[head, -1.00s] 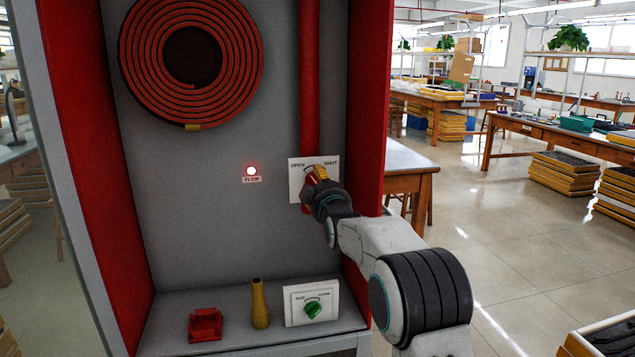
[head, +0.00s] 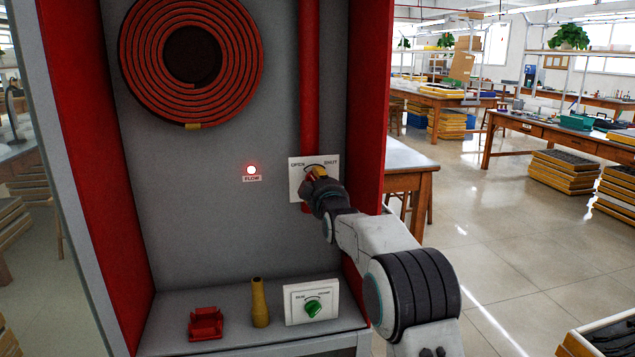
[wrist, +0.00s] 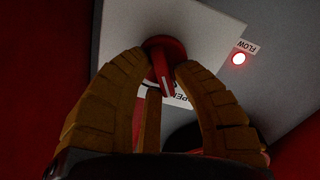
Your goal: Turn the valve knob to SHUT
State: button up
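The red valve knob (wrist: 162,58) sits on a white plate (wrist: 190,30) in the wrist view, between my gripper's two brown fingers. My gripper (wrist: 163,66) appears closed against the knob's sides. The knob's white pointer line faces the printed arc, beside the partly covered word OPEN. In the head view, my gripper (head: 317,176) covers most of the knob. The plate (head: 296,183) there reads OPEN at left and SHUT at right. The knob's exact angle is hidden in that view.
A lit red FLOW lamp (head: 251,170) is left of the plate. A hose reel (head: 145,60) hangs above. On the ledge are a red bracket (head: 205,323), a brass nozzle (head: 260,305) and a green dial (head: 313,308). The red cabinet wall (head: 368,110) is close at right.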

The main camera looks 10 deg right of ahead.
grip_shut()
jog(key=shift+f, duration=0.1)
jog(key=shift+d+m+b, duration=0.1)
jog(key=shift+m+b, duration=2.3)
jog(key=shift+b, duration=0.4)
jog(key=shift+o, duration=2.4)
grip_release()
jog(key=shift+s, duration=0.15)
